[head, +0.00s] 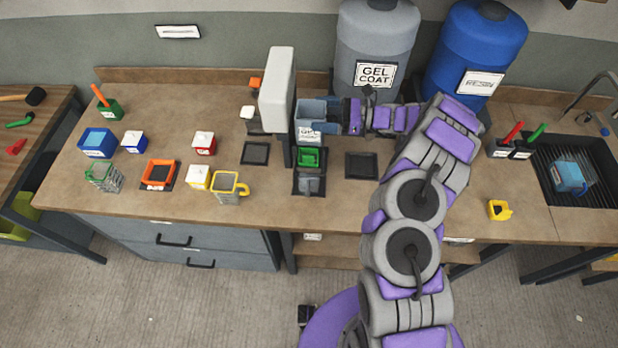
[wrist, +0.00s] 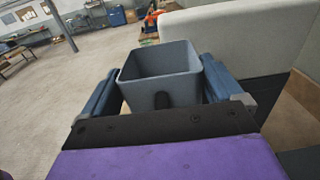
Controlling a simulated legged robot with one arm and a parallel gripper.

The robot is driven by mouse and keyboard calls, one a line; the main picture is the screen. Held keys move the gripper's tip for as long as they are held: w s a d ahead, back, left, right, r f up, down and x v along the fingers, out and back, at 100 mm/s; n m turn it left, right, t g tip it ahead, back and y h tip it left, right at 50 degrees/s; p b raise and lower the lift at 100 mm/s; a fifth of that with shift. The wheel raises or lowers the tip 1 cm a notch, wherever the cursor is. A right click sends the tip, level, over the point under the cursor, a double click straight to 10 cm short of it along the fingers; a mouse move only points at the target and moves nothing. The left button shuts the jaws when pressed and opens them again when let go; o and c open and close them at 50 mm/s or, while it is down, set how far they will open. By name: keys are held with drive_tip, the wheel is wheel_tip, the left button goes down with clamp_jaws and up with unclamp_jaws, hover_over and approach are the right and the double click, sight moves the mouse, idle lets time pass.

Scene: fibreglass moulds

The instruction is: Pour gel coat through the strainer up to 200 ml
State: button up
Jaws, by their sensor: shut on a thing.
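My gripper (head: 335,112) is shut on a grey-blue square pitcher (head: 310,108) with a white label that begins "GEL". In the wrist view the pitcher (wrist: 160,62) sits upright between my two blue fingers, its open top facing up. The inner walls show, but its contents cannot be made out. In the head view a green square strainer (head: 308,157) is just in front of and below the pitcher. A grey cup-like part (head: 309,186) shows below the strainer, on a dark pad. Its fill level cannot be read.
A tall pale block (head: 277,90) stands close left of the pitcher. The grey gel coat drum (head: 375,45) and blue resin drum (head: 474,50) stand behind. Dark pads (head: 361,166) flank the strainer. Several small containers, including a yellow mug (head: 228,188), stand left; a sink (head: 590,160) is right.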

drive_tip(key=shift+r, duration=0.1)
drive_tip(key=shift+r+p, duration=0.65)
drive_tip(key=shift+r, duration=1.35)
drive_tip(key=shift+f, duration=0.1)
